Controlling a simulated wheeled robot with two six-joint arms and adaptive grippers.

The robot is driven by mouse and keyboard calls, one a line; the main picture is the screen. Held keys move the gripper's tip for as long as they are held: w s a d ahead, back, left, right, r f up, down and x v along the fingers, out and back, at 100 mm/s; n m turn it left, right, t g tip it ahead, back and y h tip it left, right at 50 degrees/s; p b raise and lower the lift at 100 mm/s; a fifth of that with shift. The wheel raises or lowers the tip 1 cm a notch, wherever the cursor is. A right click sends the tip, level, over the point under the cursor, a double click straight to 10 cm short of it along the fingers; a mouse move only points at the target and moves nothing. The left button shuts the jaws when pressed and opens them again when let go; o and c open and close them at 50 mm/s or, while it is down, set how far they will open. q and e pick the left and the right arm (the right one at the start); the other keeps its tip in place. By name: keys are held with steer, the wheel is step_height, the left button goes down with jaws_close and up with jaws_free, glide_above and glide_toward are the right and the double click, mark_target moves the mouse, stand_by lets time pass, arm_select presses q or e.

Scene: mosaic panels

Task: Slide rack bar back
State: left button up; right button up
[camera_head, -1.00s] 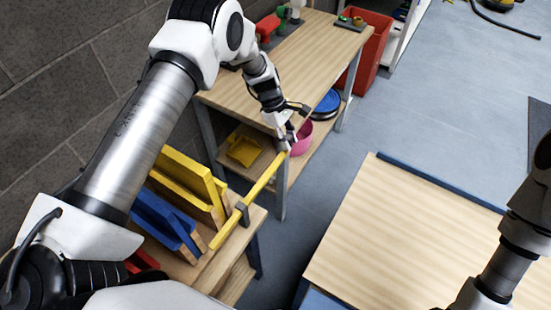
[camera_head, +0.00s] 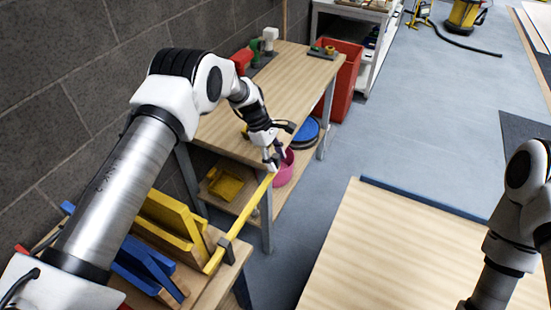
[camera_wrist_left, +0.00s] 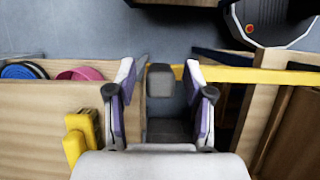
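The yellow rack bar (camera_head: 249,215) runs along the front of the rack of panels and sticks out past its dark clip (camera_head: 228,249) toward the far table. My left gripper (camera_head: 272,164) is at the bar's far end. In the left wrist view the bar (camera_wrist_left: 262,75) comes in from the right, behind one finger. A grey block (camera_wrist_left: 160,81) at its end shows between the fingertips of my left gripper (camera_wrist_left: 160,92), with gaps on both sides. The fingers are apart. My right arm is at the right edge; its gripper is out of view.
Yellow panels (camera_head: 167,219) and blue panels (camera_head: 146,262) stand in the rack by the wall. A wooden table (camera_head: 305,75) with a lower shelf is beyond, with a pink bucket (camera_head: 285,168) under it. Another wooden table (camera_head: 410,250) is at right. Floor between is clear.

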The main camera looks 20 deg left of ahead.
arm_select(q)
steer(key=shift+r, duration=0.1)
steer(key=v, duration=1.1)
steer(key=shift+a+r, duration=0.15)
steer(key=shift+r, duration=0.25)
